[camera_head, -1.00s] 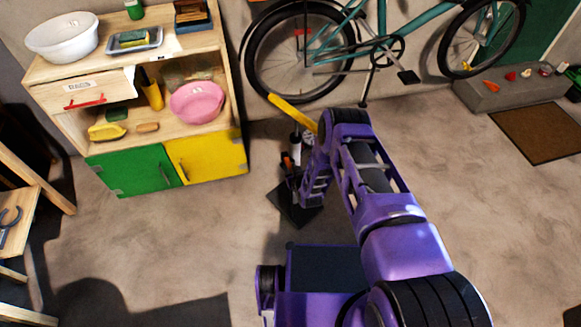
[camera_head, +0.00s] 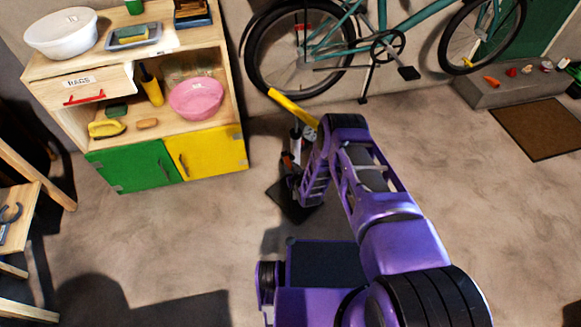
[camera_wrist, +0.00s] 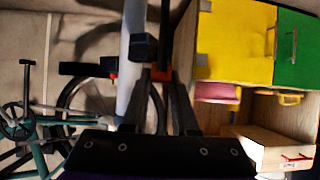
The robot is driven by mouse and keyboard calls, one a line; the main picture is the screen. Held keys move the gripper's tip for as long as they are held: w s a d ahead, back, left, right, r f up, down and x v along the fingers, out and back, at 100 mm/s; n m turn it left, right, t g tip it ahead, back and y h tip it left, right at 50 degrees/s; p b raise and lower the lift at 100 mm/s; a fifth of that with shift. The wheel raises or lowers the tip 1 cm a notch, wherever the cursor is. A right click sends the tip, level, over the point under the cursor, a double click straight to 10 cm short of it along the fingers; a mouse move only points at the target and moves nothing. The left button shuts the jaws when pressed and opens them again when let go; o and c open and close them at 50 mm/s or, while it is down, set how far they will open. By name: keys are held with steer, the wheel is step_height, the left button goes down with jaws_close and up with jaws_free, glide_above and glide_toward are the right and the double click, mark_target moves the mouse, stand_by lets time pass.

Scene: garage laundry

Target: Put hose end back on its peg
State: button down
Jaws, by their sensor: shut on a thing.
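My gripper (camera_wrist: 161,76) is shut on a small orange-red piece, seemingly the hose end (camera_wrist: 160,74), right beside the barrel. A black block (camera_wrist: 145,46) sits against the barrel close by; I cannot tell whether it is the peg. In the head view my arm hides the fingertips and part of the pump.
A teal bicycle (camera_head: 372,45) stands behind the pump. A wooden cabinet (camera_head: 150,130) with green and yellow doors stands to the left. A grey step (camera_head: 505,85) and brown mat (camera_head: 540,130) are at the right. The floor between is clear.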

steer(key=c, duration=0.6)
jaws_free()
